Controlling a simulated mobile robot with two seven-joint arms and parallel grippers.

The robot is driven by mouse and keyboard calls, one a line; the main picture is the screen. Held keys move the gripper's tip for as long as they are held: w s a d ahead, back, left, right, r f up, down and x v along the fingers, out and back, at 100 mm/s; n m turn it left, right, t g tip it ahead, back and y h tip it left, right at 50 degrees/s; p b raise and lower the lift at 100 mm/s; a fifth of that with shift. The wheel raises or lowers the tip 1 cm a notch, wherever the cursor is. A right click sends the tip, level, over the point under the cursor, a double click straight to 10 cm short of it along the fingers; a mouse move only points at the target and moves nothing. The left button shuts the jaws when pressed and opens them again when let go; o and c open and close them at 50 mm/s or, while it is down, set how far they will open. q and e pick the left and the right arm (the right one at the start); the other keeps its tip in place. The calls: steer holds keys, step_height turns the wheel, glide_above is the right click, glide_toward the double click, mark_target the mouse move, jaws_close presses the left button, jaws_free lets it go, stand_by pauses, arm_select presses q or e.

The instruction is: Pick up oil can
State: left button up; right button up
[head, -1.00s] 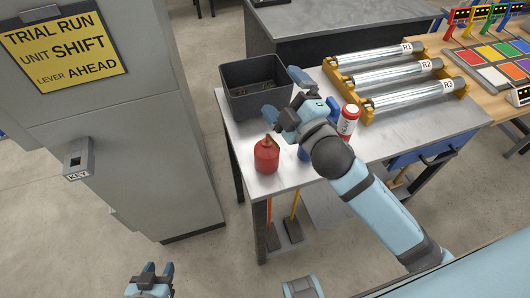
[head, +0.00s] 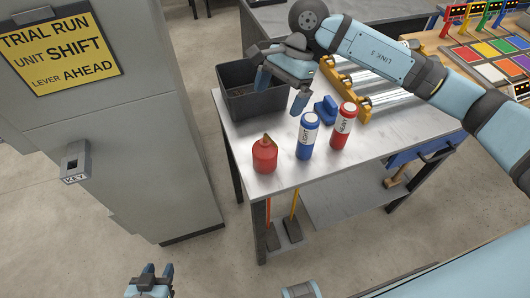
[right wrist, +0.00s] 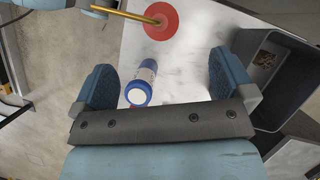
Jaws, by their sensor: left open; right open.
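The oil can (head: 265,156) is a red can with a brass-coloured spout. It stands upright on the grey table near its front left corner. In the right wrist view the oil can (right wrist: 160,22) is at the top, beyond the fingertips, its spout pointing left. My right gripper (head: 281,93) is open and empty, pointing down above the table, behind and apart from the oil can. Its fingers (right wrist: 164,72) also show in the right wrist view. My left gripper (head: 160,271) is open and empty low at the left, in front of the table and away from it.
A blue bottle (head: 307,137) and a red bottle (head: 343,128) stand right of the oil can. A blue block (head: 326,109) lies behind them. A dark bin (head: 235,102) is at the back left. A rack (head: 345,92) is partly hidden by my right arm. A grey cabinet (head: 130,160) stands left.

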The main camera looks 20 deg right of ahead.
steer(key=p, duration=0.1)
glide_above(265, 142)
steer(key=d, duration=0.2)
steer(key=shift+h, duration=0.3)
steer(key=f, duration=0.8)
steer(key=shift+w, duration=0.3)
steer(key=p+x, duration=0.2)
steer(key=x, duration=0.2)
steer(key=shift+a+f, duration=0.1)
steer(key=shift+f, duration=0.05)
steer(key=shift+a+f, duration=0.1)
steer(key=shift+f, duration=0.3)
steer(key=shift+c, duration=0.2)
steer(key=c, duration=1.6)
step_height(265, 142, up, 20)
steer(key=b, duration=0.3)
